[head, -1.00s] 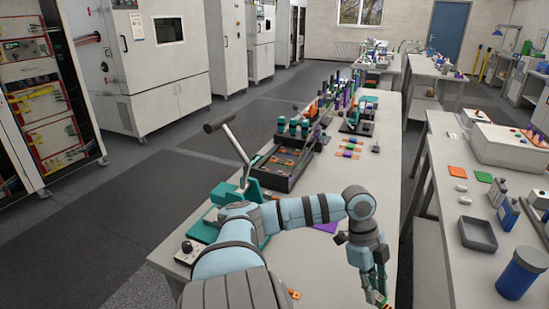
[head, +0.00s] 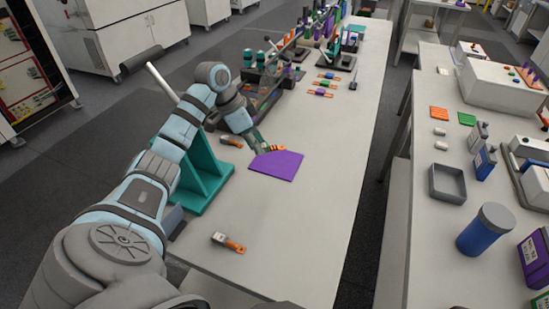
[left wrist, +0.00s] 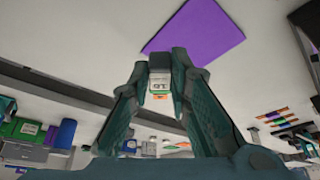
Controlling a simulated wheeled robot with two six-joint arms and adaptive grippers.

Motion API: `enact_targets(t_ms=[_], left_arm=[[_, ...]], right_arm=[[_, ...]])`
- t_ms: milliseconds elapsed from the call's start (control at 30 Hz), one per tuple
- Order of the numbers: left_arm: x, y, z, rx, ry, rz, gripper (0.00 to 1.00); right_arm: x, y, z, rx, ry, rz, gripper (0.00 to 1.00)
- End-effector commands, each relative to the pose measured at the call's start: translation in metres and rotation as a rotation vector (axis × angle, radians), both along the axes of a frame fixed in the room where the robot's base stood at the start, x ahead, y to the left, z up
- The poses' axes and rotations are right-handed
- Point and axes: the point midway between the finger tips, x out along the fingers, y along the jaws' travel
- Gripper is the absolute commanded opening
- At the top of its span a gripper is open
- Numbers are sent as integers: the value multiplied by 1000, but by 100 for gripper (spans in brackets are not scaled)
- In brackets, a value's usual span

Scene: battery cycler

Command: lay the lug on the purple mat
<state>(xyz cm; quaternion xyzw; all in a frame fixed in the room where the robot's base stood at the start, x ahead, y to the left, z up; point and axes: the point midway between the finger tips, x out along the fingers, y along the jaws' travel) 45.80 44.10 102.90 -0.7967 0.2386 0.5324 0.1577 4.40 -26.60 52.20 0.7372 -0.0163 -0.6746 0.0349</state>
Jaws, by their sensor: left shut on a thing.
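The purple mat (head: 277,167) lies flat on the long table, and it also shows in the left wrist view (left wrist: 195,38). My left gripper (head: 263,148) is at the mat's far-left edge. In the left wrist view its fingers (left wrist: 160,72) are shut on a small grey piece with a white, marked face (left wrist: 159,84), which I take to be the lug. Orange shows by the fingertips in the head view (head: 278,148). The fingers hide part of the piece, and I cannot tell whether it touches the mat. My right gripper is not in view.
A grey-and-orange piece (head: 228,242) lies near the front of the table, and another (head: 231,142) lies left of the mat. A teal bracket (head: 203,178) stands beside my left arm. Coloured strips (head: 322,86) lie beyond the mat. Table to its right is clear.

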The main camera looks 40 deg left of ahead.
Motion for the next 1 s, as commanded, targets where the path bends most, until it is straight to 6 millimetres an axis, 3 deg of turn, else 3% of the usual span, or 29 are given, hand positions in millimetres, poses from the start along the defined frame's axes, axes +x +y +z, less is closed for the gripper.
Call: enact_targets(t_ms=[100, 200, 333, 467, 700, 1000], left_arm=[[36, 11, 41, -7, -8, 245, 0], [52, 11, 73, -5, -4, 397, 0], [58, 9, 86, -1, 1, 493, 0], [58, 8, 50, 2, 6, 502, 0], [58, 8, -34, 4, 6, 499, 0], [59, 7, -85, 3, 5, 497, 0]], right_arm=[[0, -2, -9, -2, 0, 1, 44], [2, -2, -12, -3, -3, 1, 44], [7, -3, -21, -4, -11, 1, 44], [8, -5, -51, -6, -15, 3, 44], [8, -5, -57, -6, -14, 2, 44], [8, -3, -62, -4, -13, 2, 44]])
